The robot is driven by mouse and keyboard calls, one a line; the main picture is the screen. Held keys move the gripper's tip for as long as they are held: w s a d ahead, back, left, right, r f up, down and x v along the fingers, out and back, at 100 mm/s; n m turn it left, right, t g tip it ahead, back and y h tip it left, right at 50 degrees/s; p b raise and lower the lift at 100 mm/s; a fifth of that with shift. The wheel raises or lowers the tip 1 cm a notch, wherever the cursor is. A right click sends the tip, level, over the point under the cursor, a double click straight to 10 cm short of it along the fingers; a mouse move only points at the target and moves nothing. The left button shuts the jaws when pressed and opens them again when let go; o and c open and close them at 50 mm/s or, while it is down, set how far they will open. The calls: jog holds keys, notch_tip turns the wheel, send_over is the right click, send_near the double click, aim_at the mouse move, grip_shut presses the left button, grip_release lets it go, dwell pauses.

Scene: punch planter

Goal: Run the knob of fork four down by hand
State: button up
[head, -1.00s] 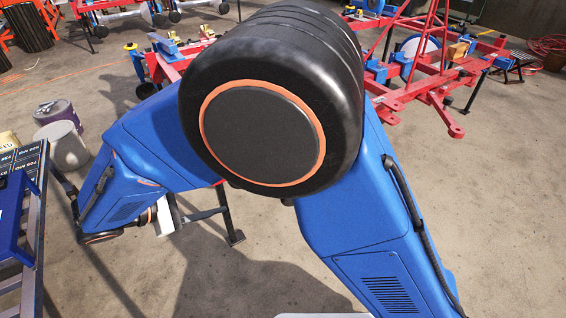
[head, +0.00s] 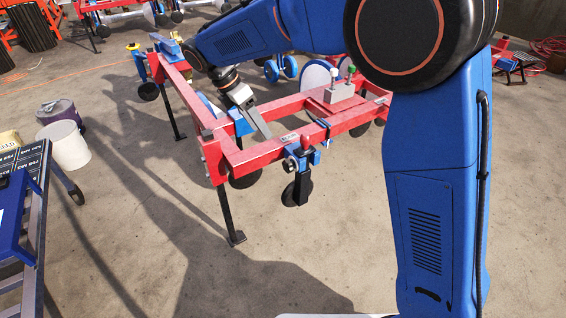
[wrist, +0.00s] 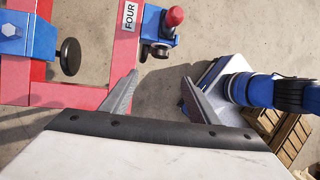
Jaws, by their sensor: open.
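A label reading FOUR (wrist: 130,15) is on the red frame in the wrist view. Beside it is a blue fork clamp (wrist: 152,24) with a red-topped knob (wrist: 175,16) and a black round knob (wrist: 160,50). In the head view this appears to be the blue clamp (head: 299,160) on the near beam, with a red knob (head: 304,140) on top. My gripper (wrist: 157,90) is open and empty, its fingers apart and short of the clamp. In the head view my gripper (head: 257,121) hangs over the frame, left of and behind the clamp.
The red planter frame (head: 262,156) stands on black legs over a concrete floor. A grey box with small levers (head: 340,96) sits on the frame. A cart and white bucket (head: 64,147) stand left.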

aim_at(285, 165)
jog(key=x, duration=1.7)
jog(key=shift+d+f, duration=0.1)
jog(key=shift+f, duration=0.05)
jog(key=shift+c, duration=0.6)
jog(key=c, duration=0.9)
